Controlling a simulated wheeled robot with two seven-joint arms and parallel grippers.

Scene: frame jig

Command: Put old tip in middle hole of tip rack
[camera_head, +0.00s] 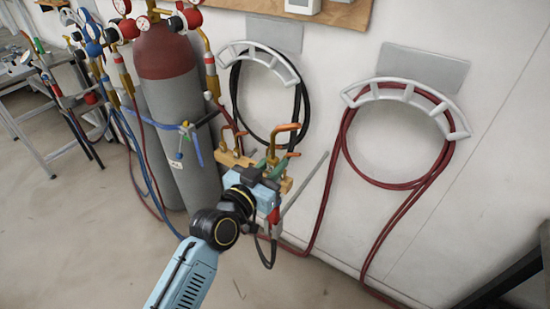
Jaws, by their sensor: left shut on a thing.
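The tip rack (232,158) is a brass-coloured bar at the wall, right of the grey cylinder. Copper-coloured bent tips stand up at it, one at its left part and others right of its middle. My left gripper (272,165) is at the rack's middle and right part, shut on a bent copper tip (286,128), which seems to be the old tip. The gripper and wrist cover part of the rack, so the middle hole is hidden. I cannot tell whether the held tip's lower end is in a hole or above it. My right gripper is out of view.
A grey gas cylinder (178,110) with a red top stands close left of the rack. A black hose (235,85) and a red hose (347,150) hang on wall holders. A grey rod (310,176) slants beside my gripper. Floor at front left is clear.

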